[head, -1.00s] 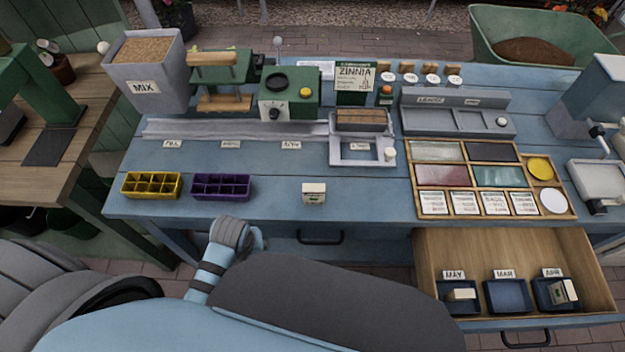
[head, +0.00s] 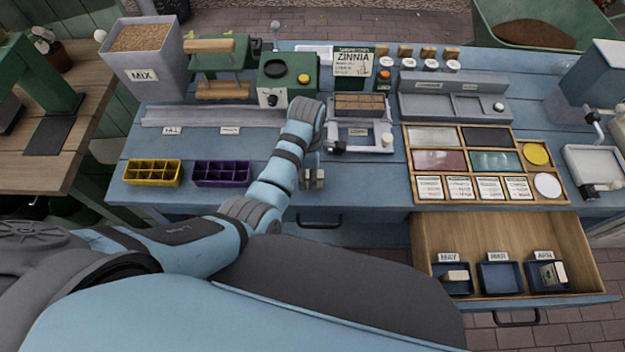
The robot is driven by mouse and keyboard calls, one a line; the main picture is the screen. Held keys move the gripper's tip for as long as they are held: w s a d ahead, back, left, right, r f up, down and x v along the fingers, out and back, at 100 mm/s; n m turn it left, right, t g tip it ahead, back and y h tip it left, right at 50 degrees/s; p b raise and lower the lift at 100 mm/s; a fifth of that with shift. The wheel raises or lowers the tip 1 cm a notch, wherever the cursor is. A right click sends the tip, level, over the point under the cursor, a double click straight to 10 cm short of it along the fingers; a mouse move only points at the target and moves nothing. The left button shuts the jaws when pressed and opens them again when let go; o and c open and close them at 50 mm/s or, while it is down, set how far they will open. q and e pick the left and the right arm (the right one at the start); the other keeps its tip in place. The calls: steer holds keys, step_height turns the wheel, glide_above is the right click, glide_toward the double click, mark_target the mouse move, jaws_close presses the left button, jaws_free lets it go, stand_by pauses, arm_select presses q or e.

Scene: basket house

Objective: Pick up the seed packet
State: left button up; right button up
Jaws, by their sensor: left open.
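The small pale seed packet (head: 319,180) is on the blue bench top near its front edge, in the middle of the head view. My left arm reaches in from the left, and its wrist is above and behind the packet. My left gripper (head: 312,168) points down at the packet and is open. The wrist and fingers hide part of the packet, and I cannot tell whether the fingers touch it. My right gripper is out of view.
An open drawer (head: 432,238) at the front right holds MAY, MAR and APR trays, two with packets. Yellow (head: 153,173) and purple (head: 221,174) seed trays stand left of the arm. A wooden divided tray (head: 480,204) and a grey frame (head: 352,151) are to the right.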

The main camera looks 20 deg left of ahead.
arm_select(q)
steer(key=f, duration=0.1)
steer(key=f+b, duration=0.1)
steer(key=f, duration=0.3)
steer(key=shift+w+d+f+b, duration=0.2)
steer(key=shift+d+f+b, duration=0.05)
steer(key=shift+b, duration=0.1)
steer(key=shift+r, duration=0.1)
steer(key=c, duration=1)
steer(key=shift+c, duration=0.2)
